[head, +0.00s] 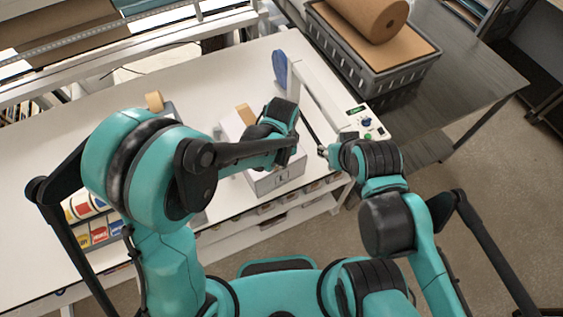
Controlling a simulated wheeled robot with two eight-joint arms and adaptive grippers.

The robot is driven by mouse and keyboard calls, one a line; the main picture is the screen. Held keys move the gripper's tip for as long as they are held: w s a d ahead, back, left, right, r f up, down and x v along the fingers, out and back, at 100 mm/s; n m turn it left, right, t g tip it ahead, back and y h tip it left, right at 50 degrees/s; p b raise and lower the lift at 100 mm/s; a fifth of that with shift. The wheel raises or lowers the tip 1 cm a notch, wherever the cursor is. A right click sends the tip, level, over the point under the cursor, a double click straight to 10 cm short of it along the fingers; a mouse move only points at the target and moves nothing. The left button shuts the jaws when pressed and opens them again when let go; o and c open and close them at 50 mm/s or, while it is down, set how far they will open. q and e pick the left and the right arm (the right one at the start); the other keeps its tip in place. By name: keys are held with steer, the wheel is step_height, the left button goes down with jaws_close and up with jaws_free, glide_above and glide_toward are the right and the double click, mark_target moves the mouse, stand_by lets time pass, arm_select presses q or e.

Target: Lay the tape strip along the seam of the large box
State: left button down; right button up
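The large box (276,182) is white, marked "L", and stands near the front edge of the white table. A tan strip (246,114) shows at the far left part of its top; I cannot tell whether it is the tape strip or the seam's covering. My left gripper (268,132) is over the box top, with its fingers mostly hidden by my arm, so its opening and any contact are unclear. My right gripper (325,151) is just right of the box, near the sealing machine; its fingers are too small to read.
A white sealing machine (335,100) with buttons stands right of the box. A blue disc (280,69) stands behind it. A grey crate (370,65) holds a brown paper roll (371,14). A tan tape roll (154,101) is at left.

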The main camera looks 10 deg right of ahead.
arm_select(q)
steer(key=c, duration=1.6)
jaws_free()
steer(key=shift+c, duration=0.2)
steer(key=shift+r+p, duration=1.45)
steer(key=shift+r, duration=0.85)
